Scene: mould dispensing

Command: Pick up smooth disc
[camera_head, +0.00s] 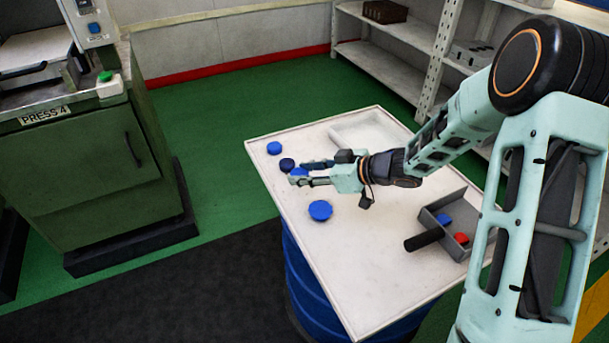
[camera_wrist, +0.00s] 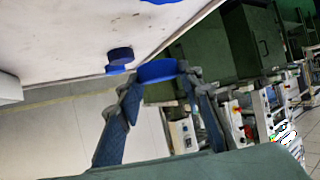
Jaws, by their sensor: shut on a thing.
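My gripper (camera_head: 307,173) is level over the left part of the white table and shut on a blue disc (camera_head: 298,172). In the wrist view this disc (camera_wrist: 158,70) sits between the two fingertips of my gripper (camera_wrist: 160,82). Three other discs lie on the table: a blue one (camera_head: 274,148) near the far left corner, a dark blue one (camera_head: 287,164) just beyond my fingers, and a larger-looking blue one (camera_head: 320,210) nearer the camera. I cannot tell from the surfaces which is smooth. The fingers partly hide the held disc.
The white table (camera_head: 350,270) is clear in front. A green press (camera_head: 85,170) stands left, shelves (camera_head: 385,62) behind.

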